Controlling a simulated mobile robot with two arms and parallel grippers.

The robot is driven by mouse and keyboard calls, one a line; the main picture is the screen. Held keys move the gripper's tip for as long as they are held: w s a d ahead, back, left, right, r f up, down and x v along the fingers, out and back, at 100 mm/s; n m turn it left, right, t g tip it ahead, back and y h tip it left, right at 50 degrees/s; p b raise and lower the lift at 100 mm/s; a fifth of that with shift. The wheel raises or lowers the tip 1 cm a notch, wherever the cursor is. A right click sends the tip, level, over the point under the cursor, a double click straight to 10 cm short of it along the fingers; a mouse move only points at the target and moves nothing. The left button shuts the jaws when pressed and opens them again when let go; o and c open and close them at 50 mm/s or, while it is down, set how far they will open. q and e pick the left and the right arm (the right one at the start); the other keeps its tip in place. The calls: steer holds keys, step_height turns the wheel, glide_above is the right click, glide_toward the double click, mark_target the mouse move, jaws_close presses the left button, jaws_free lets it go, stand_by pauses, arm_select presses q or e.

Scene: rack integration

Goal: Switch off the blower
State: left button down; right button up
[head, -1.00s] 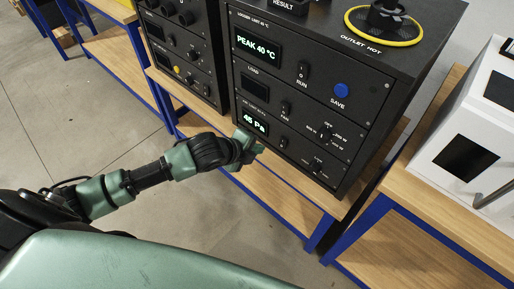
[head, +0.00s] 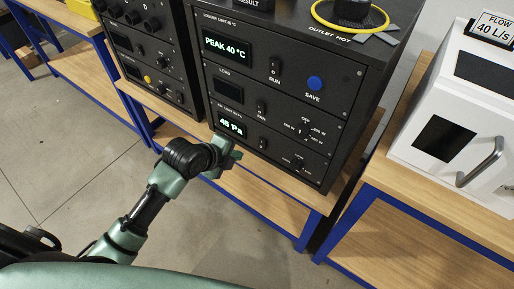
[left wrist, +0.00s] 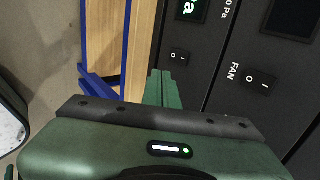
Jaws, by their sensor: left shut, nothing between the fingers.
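The black rack unit (head: 345,130) has stacked panels. That rocker also shows in the left wrist view (left wrist: 180,57), with O and I marks. The FAN rocker (head: 261,108) is on the LOAD panel above and shows in the left wrist view (left wrist: 259,80). No label reading "blower" is legible. My left gripper (head: 234,153) is shut and empty, just below the 45 Pa display, left of the lower rocker; its fingers (left wrist: 164,90) show no clear contact. My right gripper is not in view.
A RUN rocker (head: 275,71) and blue SAVE button (head: 315,83) sit on the top panel. A yellow-ringed outlet (head: 381,22) is on top. Another black unit (head: 148,45) stands left. A white box (head: 411,118) with a handle and FLOW 40 L/s sign stands right.

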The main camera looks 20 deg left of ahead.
arm_select(q)
glide_toward(262, 148)
step_height(262, 148, down, 4)
steer(key=w, duration=0.2)
steer(key=w+d, duration=0.1)
steer(key=shift+w+d+f, duration=0.2)
steer(key=shift+w, duration=0.2)
